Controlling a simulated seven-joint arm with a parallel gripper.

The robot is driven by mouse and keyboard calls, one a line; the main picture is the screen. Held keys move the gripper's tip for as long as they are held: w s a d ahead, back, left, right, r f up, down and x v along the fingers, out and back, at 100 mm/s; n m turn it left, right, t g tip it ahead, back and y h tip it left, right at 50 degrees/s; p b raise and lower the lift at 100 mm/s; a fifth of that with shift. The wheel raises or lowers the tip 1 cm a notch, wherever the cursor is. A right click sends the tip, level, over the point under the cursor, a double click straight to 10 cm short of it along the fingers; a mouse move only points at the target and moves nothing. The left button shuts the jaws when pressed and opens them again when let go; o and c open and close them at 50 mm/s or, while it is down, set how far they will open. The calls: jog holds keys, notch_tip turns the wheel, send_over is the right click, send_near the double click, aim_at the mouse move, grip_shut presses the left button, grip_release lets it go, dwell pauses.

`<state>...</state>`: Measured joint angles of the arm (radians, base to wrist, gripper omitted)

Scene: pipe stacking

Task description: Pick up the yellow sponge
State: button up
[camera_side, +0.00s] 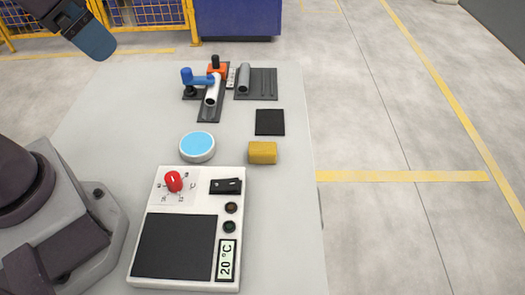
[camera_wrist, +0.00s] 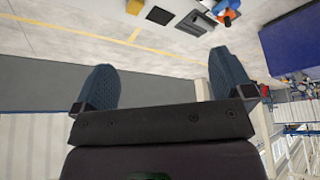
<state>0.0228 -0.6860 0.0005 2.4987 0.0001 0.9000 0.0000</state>
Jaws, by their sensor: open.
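The yellow sponge (camera_side: 263,153) is a small block lying on the grey table, right of the round blue-topped disc in the side view. In the wrist view a small yellow patch at the top edge looks like the sponge (camera_wrist: 135,6). My gripper shows in the wrist view (camera_wrist: 165,90) with its two blue fingers wide apart and nothing between them. In the side view a blue finger (camera_side: 93,40) shows at the upper left, high up and well away from the sponge.
A white hotplate (camera_side: 233,185) with a red knob stands in front of the sponge. A blue-topped disc (camera_side: 197,147) is left of it and a black square pad (camera_side: 269,122) behind it. A pipe fixture (camera_side: 211,98) and a grey pipe holder (camera_side: 262,84) stand farther back.

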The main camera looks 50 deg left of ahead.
jog(key=w+d+f+g, duration=0.4)
jog(key=w+f, duration=0.3)
jog(key=w, duration=0.2)
jog(key=n+g, duration=0.1)
jog(key=n, duration=0.8)
send_over(263, 148)
notch_tip(263, 148, down, 14)
jog(key=f, duration=0.6)
jog(key=shift+s+a+f, duration=0.1)
jog(key=shift+a+f, duration=0.15)
jog(key=shift+a, duration=0.05)
jog(key=shift+d+f, duration=0.2)
jog(key=shift+f, duration=2.95)
jog(key=c, duration=1)
